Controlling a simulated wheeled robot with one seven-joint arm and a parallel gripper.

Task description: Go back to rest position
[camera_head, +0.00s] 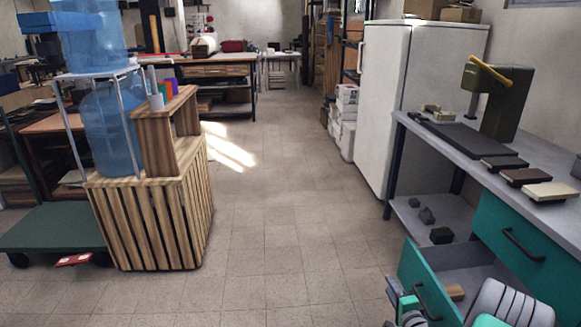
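My gripper (406,303) is at the bottom edge, right of centre, just left of the handle of the open drawer. Only part of it shows, and I cannot tell whether its fingers are apart or touch the handle. My arm's white and teal links fill the bottom right corner, in front of the drawer. The teal drawer (418,275) is pulled out below the grey workbench (440,137). A small wooden block (455,291) lies inside it. A second teal drawer (515,238) beside it is shut.
Several covers and flat blocks (525,177) and a dark green machine (497,105) rest on the workbench. A white fridge (385,100) stands behind it. At left are a slatted crate (160,225), a water bottle (110,125) and a green cart (55,228). The middle floor is clear.

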